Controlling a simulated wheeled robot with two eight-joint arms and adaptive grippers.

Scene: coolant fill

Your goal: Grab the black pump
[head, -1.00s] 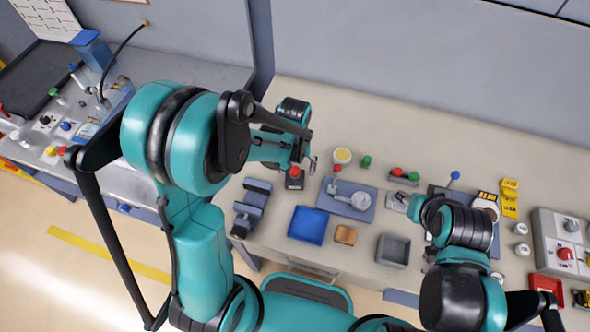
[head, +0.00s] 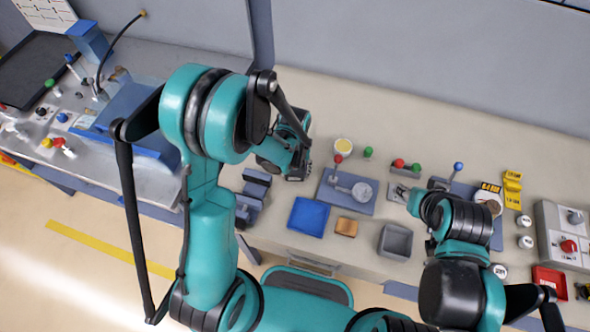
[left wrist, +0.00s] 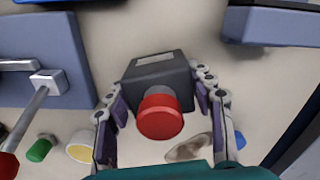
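In the left wrist view, a black box with a round red top (left wrist: 160,112) sits on the bench between my left gripper's fingers. It is the only black item at the gripper; I cannot tell for certain that it is the pump. My left gripper (left wrist: 158,84) is open, one finger on each side of the box, with bench showing beside them. In the head view my left gripper (head: 298,172) points down at the bench and hides the box. My right gripper (head: 412,196) is over the bench on the right; its fingers are not clear.
A blue-grey plate with a lever (head: 347,192) lies right of my left gripper. Blue-grey blocks (head: 254,190) stand to its left. A blue tray (head: 308,215), a wooden block (head: 346,227) and a grey bin (head: 396,241) lie nearer.

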